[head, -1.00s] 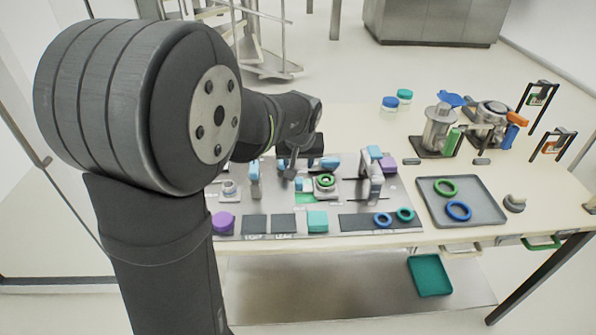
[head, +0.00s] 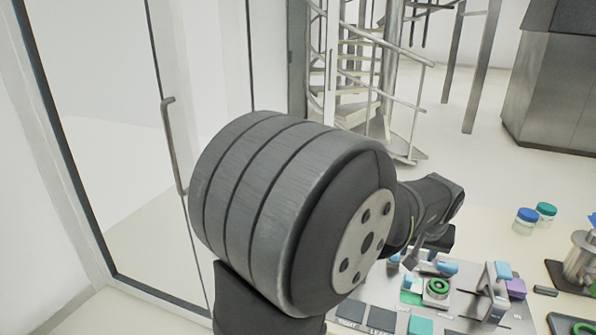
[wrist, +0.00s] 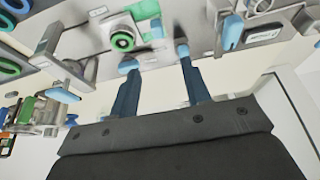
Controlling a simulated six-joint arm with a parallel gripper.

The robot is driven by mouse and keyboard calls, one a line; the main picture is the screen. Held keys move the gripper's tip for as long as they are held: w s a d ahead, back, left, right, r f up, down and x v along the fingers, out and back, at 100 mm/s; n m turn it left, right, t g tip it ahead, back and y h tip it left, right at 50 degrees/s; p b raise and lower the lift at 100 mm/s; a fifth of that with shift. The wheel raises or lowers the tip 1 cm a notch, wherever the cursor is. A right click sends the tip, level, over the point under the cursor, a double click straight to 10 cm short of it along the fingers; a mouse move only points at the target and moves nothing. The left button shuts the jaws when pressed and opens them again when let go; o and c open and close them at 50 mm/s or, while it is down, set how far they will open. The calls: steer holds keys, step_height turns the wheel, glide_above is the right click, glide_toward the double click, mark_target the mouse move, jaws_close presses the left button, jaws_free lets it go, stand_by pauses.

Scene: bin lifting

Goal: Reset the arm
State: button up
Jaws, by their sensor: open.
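My gripper (head: 411,260) is above the grey board on the bench, to the left of a round part with a green ring (head: 437,286). In the wrist view my gripper (wrist: 156,57) shows two dark blue fingers with lighter tips, spread apart with nothing between them. The green ring (wrist: 122,41) lies beyond the left fingertip there. My arm reaches across the middle of the head view and hides part of the bench's left side.
A light-blue-topped bracket (head: 499,271) stands right of the ring. Jars with blue (head: 526,221) and green (head: 545,214) lids stand at the back. A teal block (head: 420,325) lies in front. A glass door with a handle (head: 174,146) is at the left.

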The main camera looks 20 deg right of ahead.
mark_target(408, 278)
steer(key=x, duration=1.6)
steer(key=shift+s, duration=0.1)
steer(key=shift+r, duration=0.15)
stand_by(0.9)
steer(key=v, duration=1.7)
